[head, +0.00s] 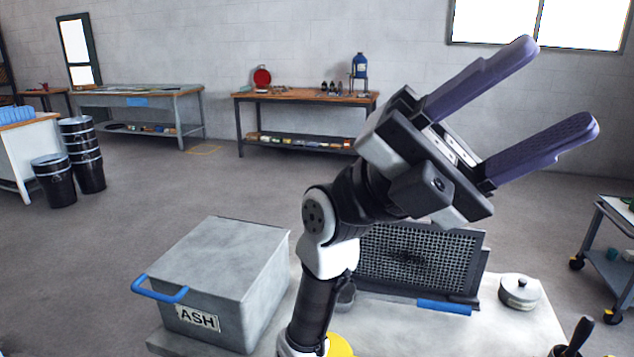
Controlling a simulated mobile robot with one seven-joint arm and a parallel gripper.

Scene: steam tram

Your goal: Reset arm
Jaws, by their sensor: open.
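My gripper (528,108) is raised in the middle right of the head view, its two purple fingers spread apart and pointing up and to the right. It is open and nothing is between the fingers. My arm stands upright in front of a light worktop (535,338) and hides part of it. The gripper is above the worktop and touches nothing that I can see.
A grey ash box (222,267) with a blue handle stands left of my arm. Behind the arm stand a dark mesh panel (415,262) and a lidded pot (519,291). Workbenches (305,97), black bins (54,182) and a cart (612,245) stand farther off. Open floor lies between.

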